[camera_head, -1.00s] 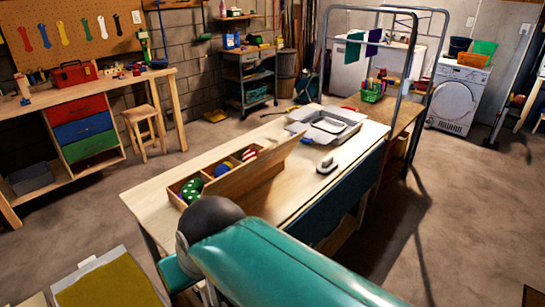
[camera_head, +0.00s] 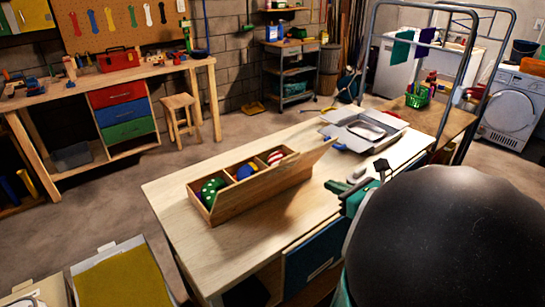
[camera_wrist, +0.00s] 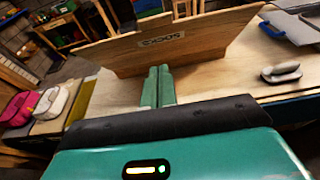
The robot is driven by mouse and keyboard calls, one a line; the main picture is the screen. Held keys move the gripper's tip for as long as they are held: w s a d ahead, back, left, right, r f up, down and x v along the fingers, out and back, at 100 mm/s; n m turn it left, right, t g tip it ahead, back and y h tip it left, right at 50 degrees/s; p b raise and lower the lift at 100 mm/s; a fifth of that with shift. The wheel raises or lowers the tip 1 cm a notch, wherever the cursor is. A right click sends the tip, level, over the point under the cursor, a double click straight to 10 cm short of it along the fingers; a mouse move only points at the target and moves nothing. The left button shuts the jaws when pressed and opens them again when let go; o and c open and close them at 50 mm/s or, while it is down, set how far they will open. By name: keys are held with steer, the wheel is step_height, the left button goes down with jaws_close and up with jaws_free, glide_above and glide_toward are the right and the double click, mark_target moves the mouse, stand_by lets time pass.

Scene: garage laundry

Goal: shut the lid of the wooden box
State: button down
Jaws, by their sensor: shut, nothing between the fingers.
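The wooden box (camera_head: 222,213) stands on the pale wooden worktop (camera_head: 240,250), with green spotted, blue-and-yellow and red-and-white striped items in its three compartments. Its lid (camera_head: 285,175) is open, leaning up and outward on the side toward me. In the wrist view the lid (camera_wrist: 185,48) spans the picture and bears a "SOCKS" label. My gripper (camera_wrist: 159,70) is shut and empty, its green fingers pointing at the lid's outer face. In the head view my gripper (camera_head: 335,187) is right of the box and apart from the lid, partly hidden by my dark arm link.
A grey handled object (camera_head: 357,175) lies on the worktop near my gripper. A green basket (camera_head: 418,97) stands by a metal frame. The worktop's front left is clear.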

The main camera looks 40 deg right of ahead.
glide_toward(289, 160)
step_height(289, 160, down, 4)
steer(key=w, duration=0.2)
steer(key=w+r, duration=0.2)
steer(key=w, duration=0.1)
steer(key=shift+w+r, duration=0.1)
steer(key=shift+w, duration=0.25)
steer(key=shift+r, duration=0.1)
steer(key=shift+w, duration=0.1)
